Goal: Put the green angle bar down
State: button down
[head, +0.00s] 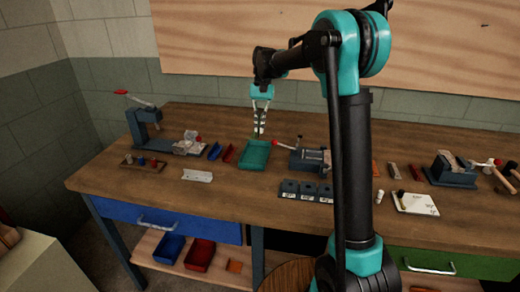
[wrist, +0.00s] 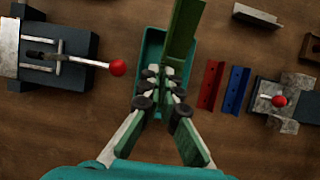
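The green angle bar (wrist: 184,32) rises from between the fingertips of my gripper (wrist: 160,88) in the wrist view, running toward the top edge. My gripper is shut on one end of it. In the head view my gripper (head: 260,123) points down just above the teal tray (head: 255,156), and the bar is hardly visible there. The tray also shows below the bar in the wrist view (wrist: 152,48). The fingers and bar hide part of the tray, and I cannot tell whether the bar touches it.
A red angle bar (head: 229,154) and a blue one (head: 214,151) lie left of the tray. A vise with a red-knobbed lever (head: 309,159) stands close on its right. A toggle press (head: 147,127) stands farther left. Dark blocks (head: 306,190) sit in front; bare wood (head: 232,195) lies front-left.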

notch_tip(320, 180, down, 10)
jog(key=shift+r, duration=0.15)
dwell(0.3)
jog(key=c, duration=1.7)
grip_release()
jog(key=v, duration=1.2)
jog(key=shift+s+r, duration=0.1)
jog(key=shift+s, duration=0.05)
